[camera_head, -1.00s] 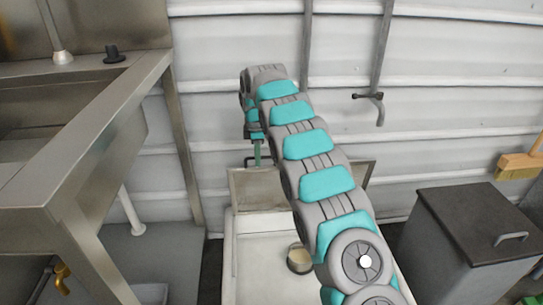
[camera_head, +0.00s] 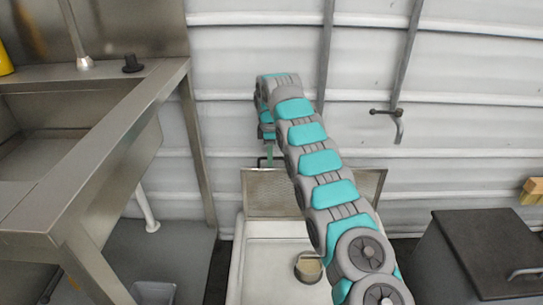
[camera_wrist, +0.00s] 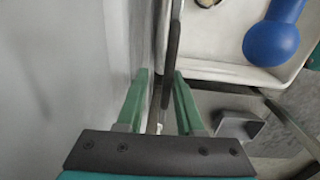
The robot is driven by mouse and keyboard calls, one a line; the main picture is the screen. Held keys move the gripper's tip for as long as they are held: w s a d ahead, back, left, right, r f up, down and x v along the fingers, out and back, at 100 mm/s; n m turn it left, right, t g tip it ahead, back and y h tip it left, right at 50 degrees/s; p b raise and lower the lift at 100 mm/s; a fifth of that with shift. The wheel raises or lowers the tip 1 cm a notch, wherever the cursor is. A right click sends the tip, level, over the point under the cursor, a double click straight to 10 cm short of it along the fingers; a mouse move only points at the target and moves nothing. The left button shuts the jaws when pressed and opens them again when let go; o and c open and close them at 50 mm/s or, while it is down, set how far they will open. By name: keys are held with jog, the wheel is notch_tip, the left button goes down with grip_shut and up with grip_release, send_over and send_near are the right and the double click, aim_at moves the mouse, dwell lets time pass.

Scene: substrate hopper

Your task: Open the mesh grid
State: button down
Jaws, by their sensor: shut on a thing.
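The mesh grid (camera_head: 270,192) is a framed panel standing raised, close to upright, at the back of the white hopper (camera_head: 285,235) in the head view. My arm hides part of its right side. In the wrist view the grid shows nearly edge-on as a thin strip (camera_wrist: 177,20) with a dark bar along it. My gripper (camera_wrist: 160,76) has its two green fingers on either side of this edge and is shut on it. In the head view the gripper (camera_head: 268,160) is small, at the grid's top edge.
A round container (camera_head: 308,268) sits in the hopper. A blue rounded object (camera_wrist: 272,40) lies in the white basin in the wrist view. A metal sink bench (camera_head: 100,150) stands left, a dark-lidded bin (camera_head: 490,245) right. The ribbed wall (camera_head: 230,120) is close behind.

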jog(key=shift+w+r, duration=0.25)
jog(key=shift+w, duration=0.15)
jog(key=c, duration=0.9)
grip_release()
jog(key=shift+f, duration=0.1)
jog(key=shift+s+f, duration=0.15)
